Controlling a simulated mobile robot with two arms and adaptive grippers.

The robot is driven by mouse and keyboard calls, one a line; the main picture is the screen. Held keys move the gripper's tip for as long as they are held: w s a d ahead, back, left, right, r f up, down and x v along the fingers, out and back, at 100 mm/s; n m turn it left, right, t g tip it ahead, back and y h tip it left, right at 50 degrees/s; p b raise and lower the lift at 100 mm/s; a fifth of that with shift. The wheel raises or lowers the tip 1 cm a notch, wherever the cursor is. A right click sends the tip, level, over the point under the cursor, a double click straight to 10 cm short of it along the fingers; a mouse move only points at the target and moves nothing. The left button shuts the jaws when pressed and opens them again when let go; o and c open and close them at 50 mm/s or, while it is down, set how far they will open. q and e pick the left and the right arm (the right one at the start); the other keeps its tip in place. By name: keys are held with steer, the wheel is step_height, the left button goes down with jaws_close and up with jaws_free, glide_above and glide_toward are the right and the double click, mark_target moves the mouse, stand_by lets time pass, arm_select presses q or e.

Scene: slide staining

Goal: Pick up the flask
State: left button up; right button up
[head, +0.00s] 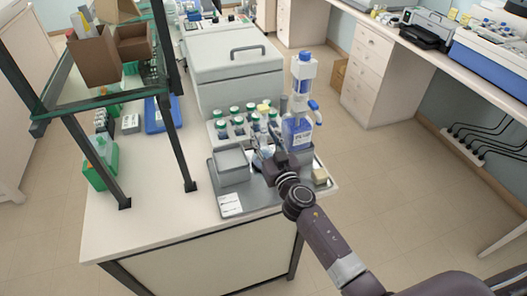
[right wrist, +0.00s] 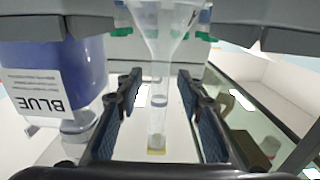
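The flask (right wrist: 157,100) is clear glass with a wide body and a long narrow neck. It appears upside down in the right wrist view, with its neck running between my fingers. In the head view it is small and partly hidden by my right gripper (head: 266,153). My right gripper (right wrist: 159,92) is open, one finger on each side of the neck, with a gap visible on both sides. My left gripper is not in view.
A blue dispenser bottle (head: 297,133) stands close on the right; its label reads BLUE in the right wrist view (right wrist: 55,80). A grey box (head: 231,164) is left, with capped bottles (head: 236,121) behind. A dark-framed shelf (head: 68,115) stands further left. The front left counter (head: 150,222) is clear.

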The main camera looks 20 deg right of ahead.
jaws_close()
steer(key=shift+w, duration=0.1)
steer(key=shift+r, duration=0.1)
